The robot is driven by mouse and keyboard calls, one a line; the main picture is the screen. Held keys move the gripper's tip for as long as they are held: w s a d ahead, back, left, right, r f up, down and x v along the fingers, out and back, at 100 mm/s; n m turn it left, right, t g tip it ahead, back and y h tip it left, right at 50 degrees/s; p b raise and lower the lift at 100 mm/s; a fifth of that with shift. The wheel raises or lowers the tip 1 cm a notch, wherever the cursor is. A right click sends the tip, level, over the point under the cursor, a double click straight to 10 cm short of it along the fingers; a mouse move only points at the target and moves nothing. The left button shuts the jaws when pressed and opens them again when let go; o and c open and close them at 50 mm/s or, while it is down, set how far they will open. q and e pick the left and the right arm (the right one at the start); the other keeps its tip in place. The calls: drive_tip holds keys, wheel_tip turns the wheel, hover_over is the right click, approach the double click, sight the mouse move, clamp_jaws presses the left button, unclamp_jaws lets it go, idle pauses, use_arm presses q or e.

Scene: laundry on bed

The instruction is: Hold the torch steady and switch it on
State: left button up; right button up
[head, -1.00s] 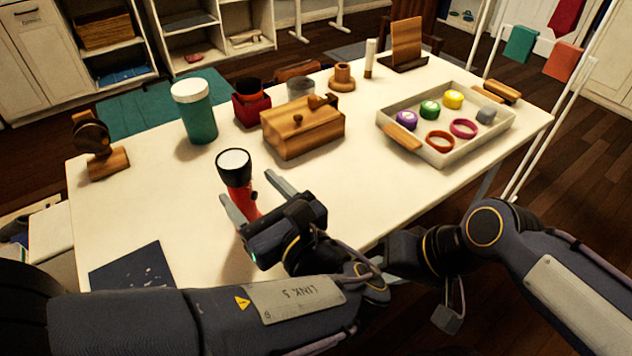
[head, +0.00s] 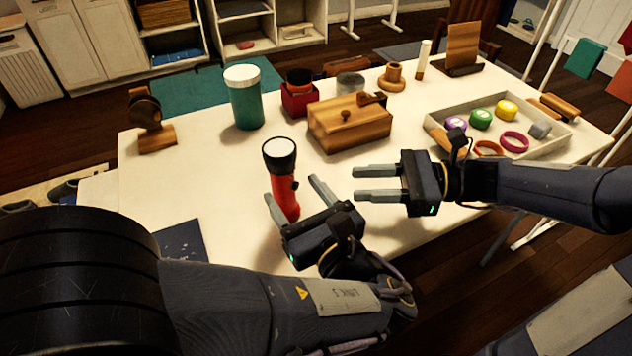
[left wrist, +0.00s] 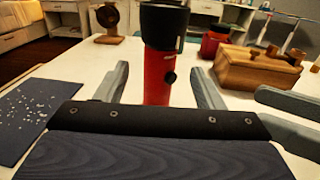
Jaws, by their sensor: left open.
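The torch (head: 284,190) stands upright on the table, with a red body, a black head and a pale lens facing up. My left gripper (head: 296,196) is open, with one finger on each side of the torch's lower body; in the left wrist view the torch (left wrist: 157,80) stands between the fingers, with gaps on both sides. My right gripper (head: 356,183) is open and empty, to the right of the torch, its fingers pointing left towards it. The torch's base is hidden in the left wrist view.
Behind the torch are a teal jar (head: 246,105), a red holder (head: 299,101) and a wooden box (head: 349,128). A tray (head: 560,143) with coloured items lies at the right. A dark speckled sheet (head: 183,241) lies front left.

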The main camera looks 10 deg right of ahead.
sight(290, 204)
use_arm(q)
wheel_tip(290, 204, down, 6)
drive_tip(key=shift+r, duration=0.2)
drive_tip(key=x, duration=0.6)
drive_tip(key=shift+r, duration=0.15)
drive_tip(key=shift+w+a, duration=0.3)
drive_tip(key=shift+w, duration=0.4)
drive_tip(key=c, duration=1.2)
use_arm(e)
clamp_jaws()
idle(2.3)
